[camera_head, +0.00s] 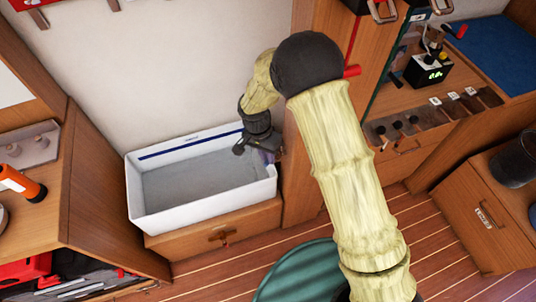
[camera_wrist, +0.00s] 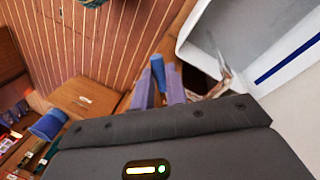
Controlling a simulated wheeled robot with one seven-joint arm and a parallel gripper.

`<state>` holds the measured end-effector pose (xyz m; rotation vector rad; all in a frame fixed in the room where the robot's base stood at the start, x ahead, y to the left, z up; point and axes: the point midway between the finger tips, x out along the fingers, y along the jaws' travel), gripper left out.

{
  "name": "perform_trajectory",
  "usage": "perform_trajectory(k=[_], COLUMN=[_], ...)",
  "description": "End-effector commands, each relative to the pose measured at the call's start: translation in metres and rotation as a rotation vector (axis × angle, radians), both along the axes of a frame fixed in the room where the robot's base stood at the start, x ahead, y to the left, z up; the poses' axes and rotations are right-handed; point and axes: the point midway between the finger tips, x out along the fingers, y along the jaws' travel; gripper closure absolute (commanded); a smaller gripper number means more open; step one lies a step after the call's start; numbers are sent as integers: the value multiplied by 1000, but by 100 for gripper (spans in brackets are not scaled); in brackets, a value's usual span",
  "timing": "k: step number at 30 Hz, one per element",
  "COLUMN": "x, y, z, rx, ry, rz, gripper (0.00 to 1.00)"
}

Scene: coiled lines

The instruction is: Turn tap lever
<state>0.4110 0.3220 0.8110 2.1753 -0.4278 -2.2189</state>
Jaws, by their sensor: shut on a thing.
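My gripper (camera_head: 268,152) reaches down at the right end of the white basin (camera_head: 200,207), beside the wooden cabinet. In the wrist view its two purplish fingers (camera_wrist: 159,88) are shut on a small blue lever (camera_wrist: 157,66), which sticks up between them. A shiny metal piece, seemingly the tap spout (camera_wrist: 222,72), shows just right of the fingers, at the edge of the basin (camera_wrist: 190,47). In the head view the lever and fingertips are too small and covered to make out.
A wooden cabinet with a red handle (camera_head: 352,71) stands close to the right of my arm. A wooden bench with an orange torch (camera_head: 22,184) is at left. A green round thing (camera_head: 300,272) stands on the plank floor in front.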

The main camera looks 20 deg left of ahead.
Motion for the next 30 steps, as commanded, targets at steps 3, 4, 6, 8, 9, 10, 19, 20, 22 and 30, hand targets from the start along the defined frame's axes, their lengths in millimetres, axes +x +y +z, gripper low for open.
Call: perform_trajectory(k=[3,4,6,8,9,10,19,20,22,30], x=[2,1,1,1,1,1,2,3,3,5], y=[1,1,1,0,0,0,4,5,7,17], z=[2,2,1,1,1,1,17,21,33,86], rx=[4,3,4,2,3,2,4,4,5,5], ry=[-4,-4,-3,-3,-2,-2,-5,-5,-6,-5], rz=[0,0,-1,-2,-2,-2,-3,-3,-2,-1], gripper=[68,64,64,64,64,64,64,64,64,64])
